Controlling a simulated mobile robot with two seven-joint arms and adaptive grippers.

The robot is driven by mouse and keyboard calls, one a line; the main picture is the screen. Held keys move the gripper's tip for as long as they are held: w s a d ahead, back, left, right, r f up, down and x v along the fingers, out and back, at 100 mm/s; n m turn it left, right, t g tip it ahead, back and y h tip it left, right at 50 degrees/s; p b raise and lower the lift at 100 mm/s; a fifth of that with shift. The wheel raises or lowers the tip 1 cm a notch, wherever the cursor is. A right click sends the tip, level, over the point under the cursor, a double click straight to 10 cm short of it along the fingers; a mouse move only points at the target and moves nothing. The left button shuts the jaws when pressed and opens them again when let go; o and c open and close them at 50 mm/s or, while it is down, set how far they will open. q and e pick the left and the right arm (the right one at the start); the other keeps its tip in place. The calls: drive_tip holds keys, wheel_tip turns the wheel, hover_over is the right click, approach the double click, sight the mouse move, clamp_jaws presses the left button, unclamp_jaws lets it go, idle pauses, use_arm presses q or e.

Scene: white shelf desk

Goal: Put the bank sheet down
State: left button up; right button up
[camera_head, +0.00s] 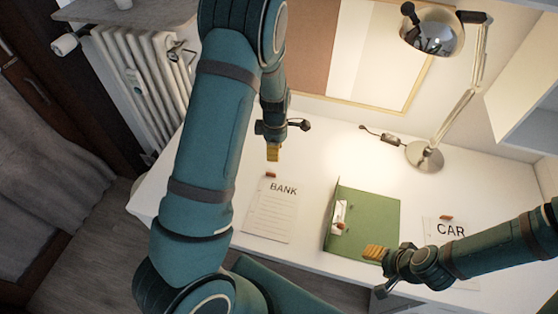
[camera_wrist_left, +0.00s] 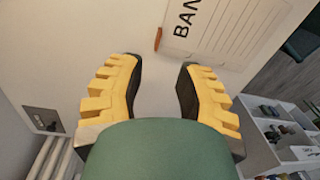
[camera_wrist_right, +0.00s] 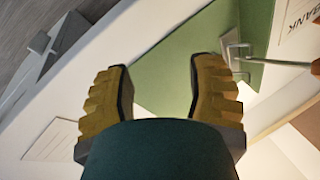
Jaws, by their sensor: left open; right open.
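The white bank sheet (camera_head: 270,212), printed BANK, lies flat on the white desk left of the green folder. A small red-brown piece (camera_head: 271,174) sits at its top edge. The sheet also shows at the top of the left wrist view (camera_wrist_left: 228,28). My left gripper (camera_head: 273,152) is open and empty above the desk, just behind the sheet's top edge and apart from it. My right gripper (camera_head: 374,252) is open and empty near the folder's front right corner. In the right wrist view its fingers (camera_wrist_right: 160,90) stand apart with nothing between them.
The green folder (camera_head: 375,215) with a metal clip (camera_head: 340,214) lies mid-desk. A CAR sheet (camera_head: 437,228) lies at the right, partly hidden by my right arm. A desk lamp (camera_head: 425,156) stands at the back right. A radiator (camera_head: 140,85) is beyond the desk's left side.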

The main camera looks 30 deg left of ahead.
sight(291, 204)
use_arm(q)
drive_tip(key=s+d+f+m, duration=0.1)
drive_tip(key=d+f+m, duration=0.1)
drive_tip(key=s+d+f+m, duration=0.2)
drive_tip(key=m, duration=0.1)
drive_tip(key=shift+s+d+f+h, duration=0.15)
drive_tip(key=shift+s+d+h, duration=0.05)
drive_tip(key=shift+h, duration=0.2)
drive_tip(key=s+d+f+m, duration=0.1)
drive_tip(key=m, duration=0.1)
drive_tip(key=s+d+f+m, duration=0.1)
drive_tip(key=d, duration=0.1)
drive_tip(key=s+d+m+t, duration=0.1)
drive_tip(key=s+d+m, duration=0.1)
drive_tip(key=shift+d+f+m+h, duration=0.25)
drive_tip(key=shift+f+m+h, duration=0.05)
drive_tip(key=shift+f+h, duration=0.1)
drive_tip(key=s+d+m, duration=0.2)
drive_tip(key=d+m, duration=0.1)
drive_tip(key=s+d+m+t+h, duration=0.1)
drive_tip(key=s+d+m, duration=0.1)
drive_tip(key=d+m, duration=0.1)
drive_tip(key=s+d+m+h, duration=0.1)
drive_tip(key=s+d+m, duration=0.1)
drive_tip(key=d+m, duration=0.1)
drive_tip(key=shift+s+d+r+t, duration=0.1)
drive_tip(key=shift+s+t, duration=0.1)
drive_tip(key=shift+t, duration=0.1)
drive_tip(key=shift+d+m, duration=0.2)
drive_tip(key=shift+m, duration=0.2)
